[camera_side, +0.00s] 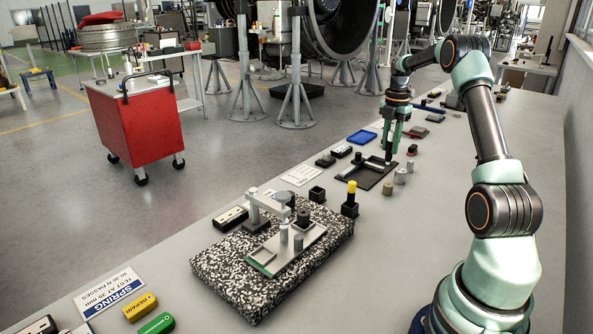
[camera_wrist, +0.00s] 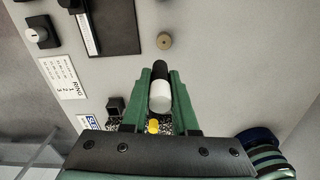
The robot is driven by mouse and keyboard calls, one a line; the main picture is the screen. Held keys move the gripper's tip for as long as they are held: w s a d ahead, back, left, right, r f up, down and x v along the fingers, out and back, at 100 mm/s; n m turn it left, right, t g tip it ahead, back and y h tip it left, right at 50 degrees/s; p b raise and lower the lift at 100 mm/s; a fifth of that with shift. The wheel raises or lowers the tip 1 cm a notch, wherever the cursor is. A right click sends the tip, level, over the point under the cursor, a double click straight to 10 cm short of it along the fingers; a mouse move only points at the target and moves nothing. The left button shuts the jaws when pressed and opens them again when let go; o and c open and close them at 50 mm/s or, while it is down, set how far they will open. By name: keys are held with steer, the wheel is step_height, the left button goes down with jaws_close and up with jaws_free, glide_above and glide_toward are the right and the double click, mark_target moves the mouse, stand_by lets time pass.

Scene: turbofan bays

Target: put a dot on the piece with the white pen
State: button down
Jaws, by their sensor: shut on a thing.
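My gripper (camera_side: 391,143) is shut on the white pen (camera_wrist: 160,97), with a finger on each side of its white barrel in the wrist view (camera_wrist: 160,78). The pen's black end points away from the wrist camera; in the side view a dark end hangs below the fingers, above the bench near the black tray (camera_side: 364,181). A small tan round piece (camera_wrist: 164,40) stands on the bench ahead of the pen, apart from it. Several small cylinders stand right of the tray, including a grey one (camera_side: 400,176) and a tan one (camera_side: 388,188). Which is the task's piece I cannot tell.
A speckled stone slab (camera_side: 215,262) carries a metal fixture (camera_side: 284,237). A blue tray (camera_side: 361,137) lies farther back. The bench's right side is mostly clear.

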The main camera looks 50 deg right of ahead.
steer(key=s, duration=0.1)
glide_above(387, 185)
steer(key=shift+s+f, duration=0.1)
steer(key=shift+f, duration=3.15)
steer(key=shift+f, duration=0.6)
steer(key=shift+r, duration=3.6)
